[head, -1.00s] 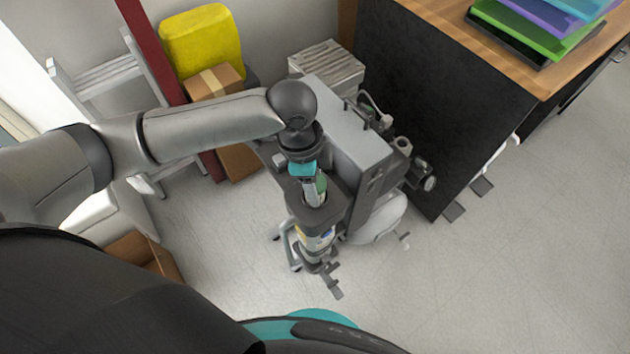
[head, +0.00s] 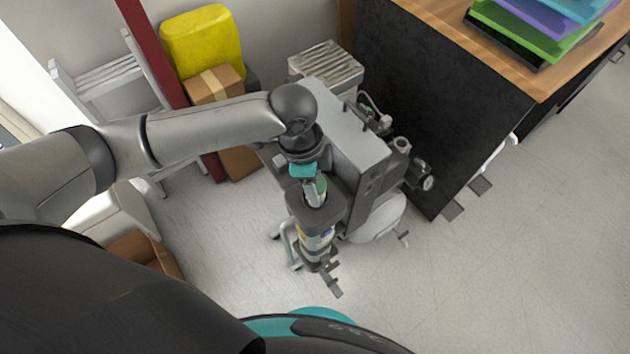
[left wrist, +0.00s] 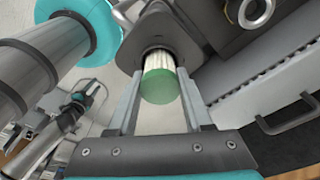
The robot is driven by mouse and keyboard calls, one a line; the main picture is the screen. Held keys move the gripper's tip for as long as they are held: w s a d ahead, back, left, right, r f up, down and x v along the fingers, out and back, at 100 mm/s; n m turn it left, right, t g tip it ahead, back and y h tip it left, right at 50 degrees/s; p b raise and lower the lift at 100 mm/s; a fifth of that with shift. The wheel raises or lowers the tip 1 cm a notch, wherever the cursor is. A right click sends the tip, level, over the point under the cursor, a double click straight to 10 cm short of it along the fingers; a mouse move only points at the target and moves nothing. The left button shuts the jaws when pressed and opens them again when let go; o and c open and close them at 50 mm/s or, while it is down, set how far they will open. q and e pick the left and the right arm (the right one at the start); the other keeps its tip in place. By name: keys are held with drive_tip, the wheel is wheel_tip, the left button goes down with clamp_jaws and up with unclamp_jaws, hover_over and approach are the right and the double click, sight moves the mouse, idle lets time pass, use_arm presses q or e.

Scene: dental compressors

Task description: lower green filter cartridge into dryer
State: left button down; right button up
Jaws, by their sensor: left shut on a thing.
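The green-capped filter cartridge (left wrist: 160,84) has a pale pleated body and sits between the two fingers of my left gripper (left wrist: 160,112) in the left wrist view. The gripper is shut on it. The far end of the cartridge is inside the dark round opening of the dryer housing (left wrist: 180,32); how deep it sits is hidden. In the head view my left gripper (head: 316,190) reaches down over the dryer (head: 325,218), and a bit of the green cap (head: 321,184) shows beside the finger.
The grey compressor cabinet (head: 350,140) stands right beside the dryer, with gauges and fittings on its right. A dark-sided bench (head: 440,95) with coloured trays is at the upper right. Boxes (head: 214,84) and a ladder stand at the back left. Floor at the lower right is clear.

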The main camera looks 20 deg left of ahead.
use_arm(q)
drive_tip(key=shift+f, duration=0.1)
use_arm(e)
drive_tip(key=shift+f, duration=0.1)
use_arm(q)
drive_tip(key=shift+f, duration=0.45)
drive_tip(key=shift+c, duration=1.2)
unclamp_jaws()
use_arm(e)
drive_tip(key=shift+f, duration=0.2)
use_arm(q)
drive_tip(key=shift+b, duration=0.3)
use_arm(e)
drive_tip(key=shift+s, duration=0.15)
